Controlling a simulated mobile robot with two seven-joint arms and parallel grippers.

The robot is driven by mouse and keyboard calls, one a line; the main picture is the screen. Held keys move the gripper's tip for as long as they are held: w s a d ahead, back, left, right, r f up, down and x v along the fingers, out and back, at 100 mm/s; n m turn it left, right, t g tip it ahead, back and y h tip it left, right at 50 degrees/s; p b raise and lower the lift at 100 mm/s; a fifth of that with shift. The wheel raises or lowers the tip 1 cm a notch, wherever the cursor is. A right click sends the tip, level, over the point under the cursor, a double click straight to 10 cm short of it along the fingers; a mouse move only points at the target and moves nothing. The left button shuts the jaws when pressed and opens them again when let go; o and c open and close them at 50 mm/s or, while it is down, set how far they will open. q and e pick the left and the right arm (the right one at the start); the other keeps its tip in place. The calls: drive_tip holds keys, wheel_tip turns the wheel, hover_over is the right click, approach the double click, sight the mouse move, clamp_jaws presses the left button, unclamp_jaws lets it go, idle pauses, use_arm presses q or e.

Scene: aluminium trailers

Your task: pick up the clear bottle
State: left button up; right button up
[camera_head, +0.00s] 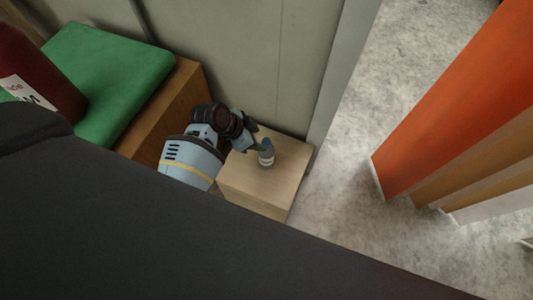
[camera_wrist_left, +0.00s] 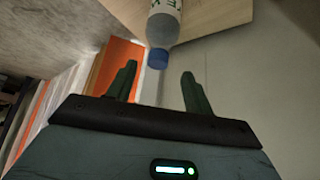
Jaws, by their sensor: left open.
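The clear bottle (camera_head: 266,157) with a blue cap and a white label stands on a small light wooden stand (camera_head: 262,190). In the left wrist view the bottle (camera_wrist_left: 163,27) is at the top middle, its cap towards the gripper and its far end cut off. My left gripper (camera_head: 254,145) is at the bottle's upper left in the head view and partly covers its surroundings. In the left wrist view the left gripper (camera_wrist_left: 159,72) is open, with the cap just beyond and between the fingertips. I cannot tell whether they touch. My right gripper is not in view.
A grey wall (camera_head: 265,60) is right behind the stand. A wooden bench with a green cushion (camera_head: 105,75) and a dark red object with a label (camera_head: 35,75) are at the left. An orange panel (camera_head: 465,95) stands at the right. Grey floor (camera_head: 365,150) lies clear between.

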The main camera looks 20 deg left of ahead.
sight(265, 142)
use_arm(q)
drive_tip(key=b+x, duration=0.2)
drive_tip(key=x, duration=0.3)
drive_tip(key=shift+s+d, duration=0.1)
drive_tip(key=shift+s, duration=0.1)
drive_tip(key=shift+w+d+f, duration=0.15)
drive_tip(key=shift+w+f, duration=0.05)
drive_tip(key=shift+f, duration=0.1)
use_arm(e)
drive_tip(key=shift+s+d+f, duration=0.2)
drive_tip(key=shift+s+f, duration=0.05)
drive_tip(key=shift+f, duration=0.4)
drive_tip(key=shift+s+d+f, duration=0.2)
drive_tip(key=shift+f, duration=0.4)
use_arm(q)
drive_tip(key=shift+c, duration=0.6)
drive_tip(key=c, duration=1)
clamp_jaws()
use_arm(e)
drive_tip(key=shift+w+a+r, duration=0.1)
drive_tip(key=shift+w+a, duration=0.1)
use_arm(q)
drive_tip(key=shift+r, duration=0.1)
